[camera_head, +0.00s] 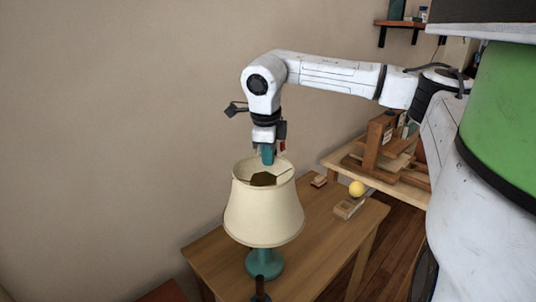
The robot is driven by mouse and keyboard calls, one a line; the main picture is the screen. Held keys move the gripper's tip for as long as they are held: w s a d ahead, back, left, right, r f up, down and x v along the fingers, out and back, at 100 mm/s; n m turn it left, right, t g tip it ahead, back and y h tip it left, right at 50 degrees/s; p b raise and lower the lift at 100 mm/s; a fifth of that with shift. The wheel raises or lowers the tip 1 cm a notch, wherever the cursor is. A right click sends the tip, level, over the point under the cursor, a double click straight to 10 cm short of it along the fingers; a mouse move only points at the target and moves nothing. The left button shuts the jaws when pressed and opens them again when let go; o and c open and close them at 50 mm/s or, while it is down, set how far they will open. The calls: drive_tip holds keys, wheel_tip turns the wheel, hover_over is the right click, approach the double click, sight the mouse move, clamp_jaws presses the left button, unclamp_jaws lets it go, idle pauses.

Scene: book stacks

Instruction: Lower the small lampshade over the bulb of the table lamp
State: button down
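The cream lampshade (264,215) is upright, wide end down, at the table lamp (264,263), whose teal foot shows below it on the wooden table. The shade hides the lamp's upper part, and I cannot see the bulb. Whether the shade rests on the lamp or hangs just above it is unclear. My gripper (268,158) points straight down at the far side of the shade's open top. A teal part at its end meets or overlaps the rim. I cannot make out its fingers well enough to tell whether they grip the rim.
On the wooden table (322,238), right of the lamp, are a yellow ball (357,188), a wooden block (349,207) and a small wooden piece (319,181). A second bench (345,165) with a wooden frame (375,145) stands behind. A dark upright object (260,289) is in front.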

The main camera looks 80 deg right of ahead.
drive_tip(key=shift+f, duration=0.3)
drive_tip(key=c, duration=1.3)
unclamp_jaws()
drive_tip(key=shift+o, duration=0.2)
drive_tip(key=shift+r, duration=0.1)
drive_tip(key=v, duration=1)
drive_tip(key=shift+r+b, duration=0.3)
drive_tip(key=shift+b, duration=0.05)
drive_tip(key=shift+a, duration=0.1)
